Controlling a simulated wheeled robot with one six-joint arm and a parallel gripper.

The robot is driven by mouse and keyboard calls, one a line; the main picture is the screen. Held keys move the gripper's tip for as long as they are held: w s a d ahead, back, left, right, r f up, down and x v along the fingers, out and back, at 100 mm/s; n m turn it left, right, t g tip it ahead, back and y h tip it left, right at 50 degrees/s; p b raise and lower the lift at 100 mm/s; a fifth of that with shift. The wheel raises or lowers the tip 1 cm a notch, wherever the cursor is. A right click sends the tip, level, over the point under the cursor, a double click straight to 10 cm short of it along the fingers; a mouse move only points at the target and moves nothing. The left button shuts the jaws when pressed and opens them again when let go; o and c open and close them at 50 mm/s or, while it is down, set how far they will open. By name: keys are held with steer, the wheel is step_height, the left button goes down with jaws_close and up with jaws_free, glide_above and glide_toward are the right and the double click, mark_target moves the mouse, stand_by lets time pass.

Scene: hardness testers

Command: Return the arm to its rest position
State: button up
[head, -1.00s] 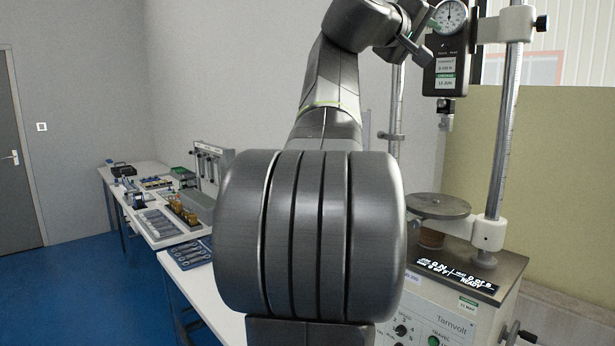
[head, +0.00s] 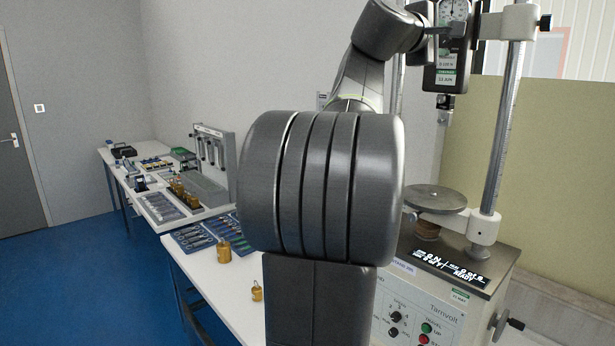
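My arm (head: 322,190) fills the middle of the head view, with its big dark grey joint close to the camera. The upper links bend up and to the right. No held object can be made out.
The tester (head: 430,300) stands at right with a round plate (head: 435,198) and a steel column (head: 505,125). A white bench (head: 215,275) at left carries brass weights (head: 224,252), a wrench tray (head: 195,238) and other gear. Blue floor (head: 70,270) at left is clear.

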steer(key=n+p, duration=0.3)
steer(key=n, duration=0.3)
steer(key=shift+r+n, duration=0.1)
steer(key=shift+n, duration=0.2)
steer(key=n+p, duration=0.2)
steer(key=n, duration=0.1)
steer(key=shift+n, duration=0.3)
steer(key=shift+s+f, duration=0.1)
steer(key=shift+f, duration=0.15)
